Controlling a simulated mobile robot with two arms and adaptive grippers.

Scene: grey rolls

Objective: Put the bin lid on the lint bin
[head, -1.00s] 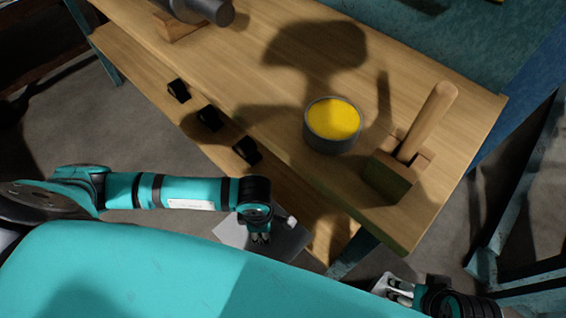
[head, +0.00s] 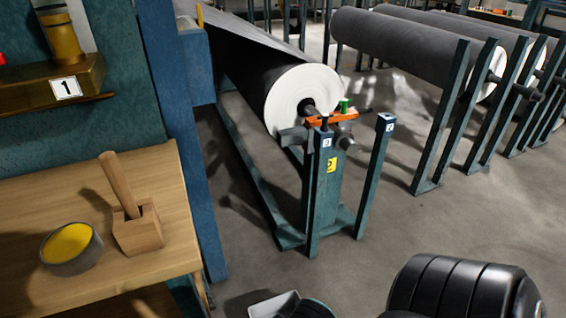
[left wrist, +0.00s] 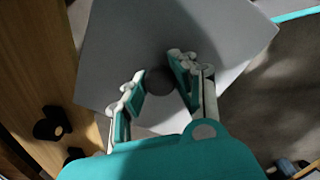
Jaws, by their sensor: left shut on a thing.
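The bin lid (left wrist: 185,35) fills the upper left wrist view as a flat grey square plate with a dark round knob (left wrist: 159,80). My left gripper (left wrist: 160,85) is shut on the knob, with a finger on each side. The plate lies beyond the fingertips. I cannot make out the lint bin for certain. A pale-edged grey object (head: 273,303) is cut off at the bottom of the head view, and I cannot tell what it is. My right gripper cannot be made out.
A wooden bench (head: 40,200) at left holds a bowl of yellow stuff (head: 70,247) and a wooden mallet (head: 135,228). Grey rolls (head: 300,95) rest on teal stands (head: 330,180). Grey floor (head: 440,225) is open at right. The bench edge (left wrist: 85,60) is left of the lid.

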